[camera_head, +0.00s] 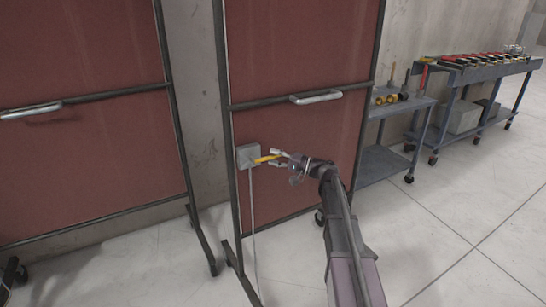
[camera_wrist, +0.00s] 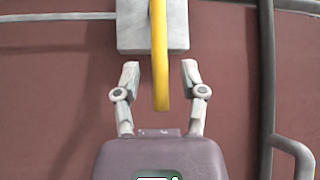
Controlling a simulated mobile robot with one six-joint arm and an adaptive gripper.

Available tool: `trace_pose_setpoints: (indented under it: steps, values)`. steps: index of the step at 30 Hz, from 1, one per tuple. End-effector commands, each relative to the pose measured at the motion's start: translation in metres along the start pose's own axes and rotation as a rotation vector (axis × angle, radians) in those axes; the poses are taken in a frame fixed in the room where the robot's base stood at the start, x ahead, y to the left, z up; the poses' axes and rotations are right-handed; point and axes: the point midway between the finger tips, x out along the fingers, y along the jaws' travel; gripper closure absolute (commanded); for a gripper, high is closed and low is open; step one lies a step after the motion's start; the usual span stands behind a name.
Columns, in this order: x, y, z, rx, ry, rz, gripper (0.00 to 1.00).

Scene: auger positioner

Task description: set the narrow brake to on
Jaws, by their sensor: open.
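The brake is a grey box (camera_head: 246,155) with a yellow lever (camera_head: 266,159), mounted on a dark red panel. In the wrist view the box (camera_wrist: 184,38) is at the top, and the yellow lever (camera_wrist: 160,70) points down from it towards my palm. My gripper (camera_head: 283,158) is at the lever in the head view. In the wrist view my gripper (camera_wrist: 160,72) is open, with one finger on each side of the lever and a gap on both sides. No on or off marking is readable.
The red panel (camera_head: 300,60) has a dark frame and a metal handle (camera_head: 316,97). Another framed red panel (camera_head: 80,160) stands at left. A grey cart (camera_head: 385,165) with tools and a longer bench (camera_head: 490,68) stand at right. The tiled floor (camera_head: 450,220) in front is clear.

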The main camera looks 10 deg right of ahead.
Motion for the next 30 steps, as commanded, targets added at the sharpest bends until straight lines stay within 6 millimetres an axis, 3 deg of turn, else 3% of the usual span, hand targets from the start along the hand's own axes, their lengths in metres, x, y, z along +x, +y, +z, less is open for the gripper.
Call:
trace_pose_setpoints:
  steps: [13,14,19,30]
  values:
    - [0.0070,0.0001,-0.0002,0.000,0.001,0.000,0.46]
    - [0.0070,0.0001,-0.0002,0.000,0.001,0.000,0.49]
    - [0.0070,0.0001,-0.0001,0.000,0.001,0.000,1.00]
    - [0.0087,-0.0010,0.0006,-0.004,-0.003,0.005,1.00]
